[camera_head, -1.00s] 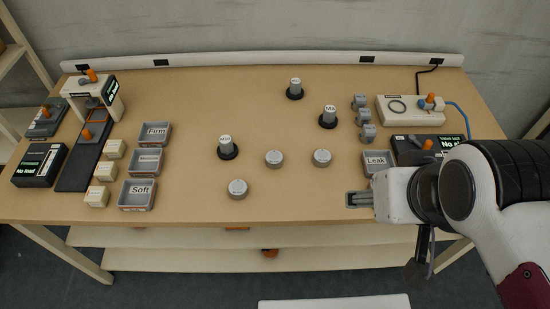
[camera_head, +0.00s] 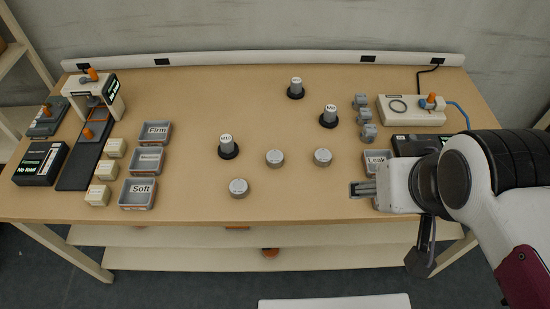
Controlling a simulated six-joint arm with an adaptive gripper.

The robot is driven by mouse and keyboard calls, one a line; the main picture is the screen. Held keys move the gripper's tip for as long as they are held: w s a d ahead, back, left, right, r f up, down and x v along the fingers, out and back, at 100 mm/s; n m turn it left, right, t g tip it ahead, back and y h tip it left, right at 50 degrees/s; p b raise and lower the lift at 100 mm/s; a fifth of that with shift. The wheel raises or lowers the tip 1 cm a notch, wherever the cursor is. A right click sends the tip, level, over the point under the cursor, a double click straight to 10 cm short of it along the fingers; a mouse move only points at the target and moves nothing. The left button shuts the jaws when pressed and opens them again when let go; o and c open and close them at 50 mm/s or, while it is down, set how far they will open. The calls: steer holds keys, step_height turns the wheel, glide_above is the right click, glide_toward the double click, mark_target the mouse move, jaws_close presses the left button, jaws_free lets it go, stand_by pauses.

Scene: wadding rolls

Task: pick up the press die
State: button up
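My gripper (camera_head: 363,189) points left over the front right of the table, near the Leak tray (camera_head: 377,156). Its fingers are small and seen from above, so I cannot tell their opening; I see nothing held in them. Three grey cylinders with black bases and white labelled tops stand upright: one mid-left (camera_head: 228,147), one at the back (camera_head: 296,89), one right of it (camera_head: 329,116). Three low round grey pieces lie at front (camera_head: 239,188), middle (camera_head: 275,158) and right (camera_head: 322,157). No label clearly names a press die, so I cannot tell which it is.
A white press-like stand (camera_head: 106,84) is at the left, with Firm (camera_head: 157,133) and Soft (camera_head: 138,193) trays beside it. A beige device (camera_head: 411,110) is at the back right, with small grey blocks (camera_head: 365,116) beside it.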

steer(key=w+d+r+n+t+h, duration=0.15)
steer(key=w+d, duration=0.25)
steer(key=w, duration=0.6)
steer(key=w+d+r+n+t+h, duration=0.1)
steer(key=w+d+r+t, duration=0.15)
steer(key=w, duration=0.75)
steer(key=w+a+f+n+t+y, duration=0.1)
steer(key=w+f+n, duration=0.1)
steer(key=w, duration=0.5)
steer(key=w+a+f+n+t+y, duration=0.1)
steer(key=w+f+n+y, duration=0.15)
steer(key=w, duration=0.45)
steer(key=w+a+f+n+g+y, duration=0.1)
steer(key=w+a+f+n+y, duration=0.25)
steer(key=f, duration=0.25)
steer(key=n+g+y, duration=0.5)
steer(key=g+y, duration=0.3)
glide_toward(275, 159)
steer(key=shift+w+a+f, duration=0.1)
steer(key=shift+w+f, duration=0.05)
steer(key=shift+w, duration=1.1)
steer(key=shift+s+a+f+y, duration=0.1)
steer(key=shift+s+f+y, duration=0.15)
steer(key=shift+s, duration=0.2)
steer(key=shift+a, duration=0.1)
steer(key=shift+x, duration=1.25)
